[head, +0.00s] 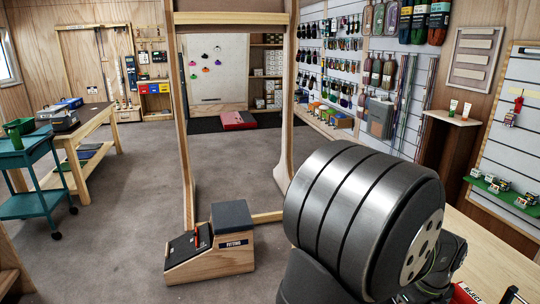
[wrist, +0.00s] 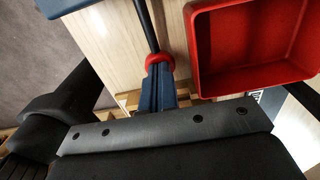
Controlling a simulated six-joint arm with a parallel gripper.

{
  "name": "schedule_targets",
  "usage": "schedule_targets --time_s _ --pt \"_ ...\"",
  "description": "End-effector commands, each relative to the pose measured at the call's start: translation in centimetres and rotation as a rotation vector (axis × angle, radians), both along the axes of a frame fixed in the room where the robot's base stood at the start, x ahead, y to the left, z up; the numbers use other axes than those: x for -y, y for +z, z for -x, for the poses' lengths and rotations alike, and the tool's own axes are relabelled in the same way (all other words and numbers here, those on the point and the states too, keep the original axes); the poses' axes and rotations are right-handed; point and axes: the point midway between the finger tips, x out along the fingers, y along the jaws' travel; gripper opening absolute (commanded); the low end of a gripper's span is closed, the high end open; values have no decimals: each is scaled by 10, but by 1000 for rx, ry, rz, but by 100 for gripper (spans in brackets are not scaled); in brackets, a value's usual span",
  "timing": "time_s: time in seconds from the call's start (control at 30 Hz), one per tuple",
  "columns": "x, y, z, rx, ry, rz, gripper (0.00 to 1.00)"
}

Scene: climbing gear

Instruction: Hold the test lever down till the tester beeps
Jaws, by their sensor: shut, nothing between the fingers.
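In the wrist view, a black rod (wrist: 147,25) runs down from the top edge to a red collar or knob (wrist: 159,61); it looks like the test lever. My gripper (wrist: 161,73) shows as narrow dark-blue fingers, shut and empty, just below the red part. Their tips look close to it or against it; I cannot tell if they touch or press. A blue-grey edge (wrist: 62,5) at the top left may be part of the tester. The rest of the tester and any indicator are out of sight. In the head view my arm hides the gripper.
A red tray (wrist: 245,85) stands close right of the rod on the pale wooden bench (wrist: 100,40). The bench (head: 500,262) and a red bin marked REJECT (head: 466,295) show at the head view's lower right. A FITTING step block (head: 234,258) stands on the floor.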

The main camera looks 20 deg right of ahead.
Motion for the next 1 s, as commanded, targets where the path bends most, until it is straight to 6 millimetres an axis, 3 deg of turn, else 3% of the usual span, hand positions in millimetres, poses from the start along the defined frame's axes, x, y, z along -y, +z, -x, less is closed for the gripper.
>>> schedule_targets --time_s 0.53,1.0 --pt "0 -2 0 0 0 0 0" --pt "0 44 0 1 0 2 0"
